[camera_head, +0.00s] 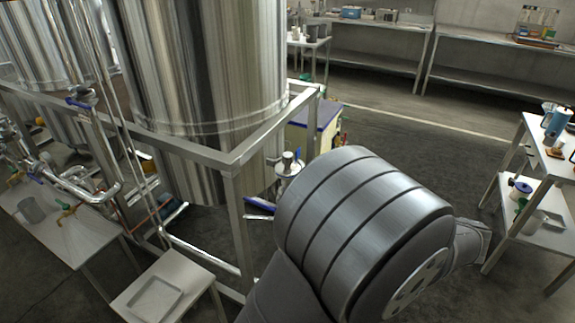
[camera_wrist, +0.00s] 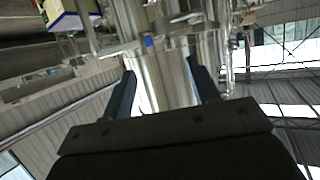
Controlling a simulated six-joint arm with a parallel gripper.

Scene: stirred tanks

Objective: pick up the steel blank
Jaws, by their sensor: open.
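My gripper (camera_wrist: 162,82) shows in the wrist view as two blue fingers standing wide apart above a dark palm. It is open. Shiny steel pipework shows beyond and between the fingers; I cannot tell how far away it is, and I see nothing clearly held. In the head view my large grey arm link hides much of the lower middle. A small round steel fitting (camera_head: 289,164) shows just left of this link, beside the tank frame. I cannot tell whether it is the steel blank, and I see no other piece that is clearly the blank.
A large steel tank (camera_head: 205,90) stands in a metal frame (camera_head: 240,158) close to my arm. A low table (camera_head: 195,277) with a shallow tray (camera_head: 156,299) is at the lower left. A shelf table (camera_head: 517,208) stands at the right. The floor (camera_head: 400,125) beyond my arm is clear.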

